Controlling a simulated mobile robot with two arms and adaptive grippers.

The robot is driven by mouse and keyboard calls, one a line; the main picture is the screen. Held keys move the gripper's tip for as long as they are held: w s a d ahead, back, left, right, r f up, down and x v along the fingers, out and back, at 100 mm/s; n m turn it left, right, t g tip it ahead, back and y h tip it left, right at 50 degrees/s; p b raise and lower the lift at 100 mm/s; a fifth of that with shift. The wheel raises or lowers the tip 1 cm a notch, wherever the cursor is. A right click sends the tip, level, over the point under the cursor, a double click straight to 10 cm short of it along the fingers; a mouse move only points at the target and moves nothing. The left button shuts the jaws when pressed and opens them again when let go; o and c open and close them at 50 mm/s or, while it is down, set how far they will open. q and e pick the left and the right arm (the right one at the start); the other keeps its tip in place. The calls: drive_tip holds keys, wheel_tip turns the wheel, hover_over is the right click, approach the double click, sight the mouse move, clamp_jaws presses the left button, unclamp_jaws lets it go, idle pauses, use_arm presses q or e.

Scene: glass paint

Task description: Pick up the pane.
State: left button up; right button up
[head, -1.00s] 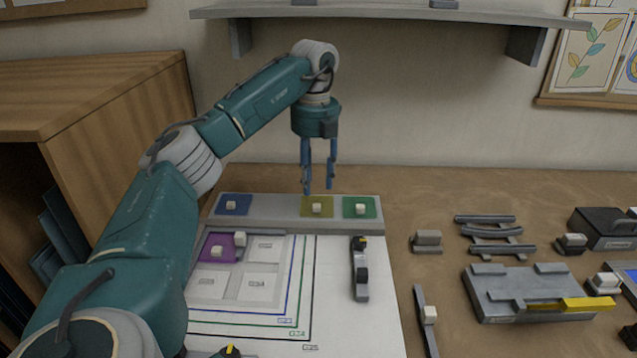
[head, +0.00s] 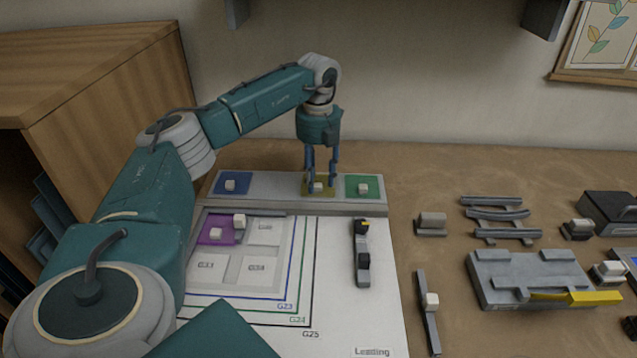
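A yellow pane (head: 325,193) with a small white knob (head: 318,188) lies on the grey rack (head: 280,189) at the back of the work board. A blue pane (head: 240,179) lies to its left and a green pane (head: 372,191) to its right, each with a white knob. A purple pane (head: 222,238) lies in the upper left cell of the layout. My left gripper (head: 320,184) points down over the yellow pane, its fingers apart on either side of the knob. Contact with the knob cannot be made out. My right gripper is not in view.
A dark tool with a yellow part (head: 362,255) lies on the board's right side. Further right are grey rails (head: 495,214), a grey fixture with a yellow bar (head: 520,275) and small blocks. A wooden cabinet (head: 110,110) stands left.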

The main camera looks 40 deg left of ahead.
use_arm(q)
drive_tip(key=shift+f, duration=0.85)
clamp_jaws()
drive_tip(key=shift+r, duration=0.1)
